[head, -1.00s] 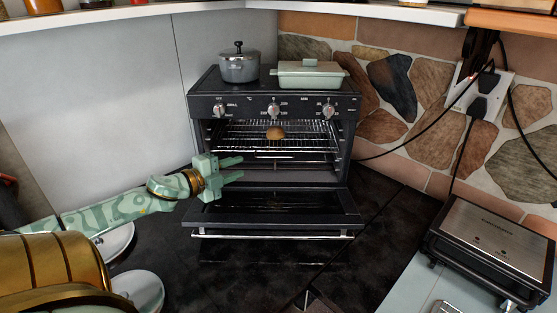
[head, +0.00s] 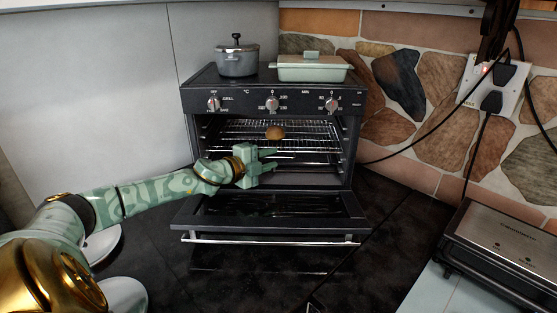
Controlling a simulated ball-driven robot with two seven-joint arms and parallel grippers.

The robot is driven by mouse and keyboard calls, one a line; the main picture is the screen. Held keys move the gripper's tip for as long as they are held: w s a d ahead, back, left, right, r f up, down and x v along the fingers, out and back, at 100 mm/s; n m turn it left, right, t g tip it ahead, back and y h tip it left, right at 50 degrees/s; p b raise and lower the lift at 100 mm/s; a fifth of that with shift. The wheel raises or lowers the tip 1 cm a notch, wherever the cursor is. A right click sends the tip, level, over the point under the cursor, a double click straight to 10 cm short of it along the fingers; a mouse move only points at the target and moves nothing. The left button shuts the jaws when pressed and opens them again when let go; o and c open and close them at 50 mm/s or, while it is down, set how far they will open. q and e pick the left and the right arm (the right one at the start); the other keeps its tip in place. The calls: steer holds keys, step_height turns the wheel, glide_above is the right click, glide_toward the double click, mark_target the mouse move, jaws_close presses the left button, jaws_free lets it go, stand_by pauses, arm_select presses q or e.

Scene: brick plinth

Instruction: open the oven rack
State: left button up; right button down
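The black countertop oven (head: 205,108) stands in the corner with its door (head: 283,208) folded down open. Inside, a wire oven rack (head: 240,133) lies in the cavity, with a small round brown item, like a bun (head: 275,133), on it. My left gripper (head: 270,161) is in front of the oven's opening, above the lowered door and a little below the rack's front. Its two green fingers are apart and point right, with nothing seen between them. Whether it touches the rack I cannot tell.
A grey pot (head: 237,62) and a pale green lidded dish (head: 312,68) stand on the oven top. A metal press grill (head: 505,250) is at the right. Plates (head: 103,243) lie at lower left. Cables hang from a wall socket (head: 490,88). The dark counter before the oven is clear.

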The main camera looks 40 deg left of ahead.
arm_select(q)
steer(key=shift+w+d+f, duration=0.1)
steer(key=shift+w, duration=0.75)
steer(key=shift+w+d+f, duration=0.1)
steer(key=shift+w, duration=0.75)
jaws_close()
steer(key=shift+s+d, duration=0.1)
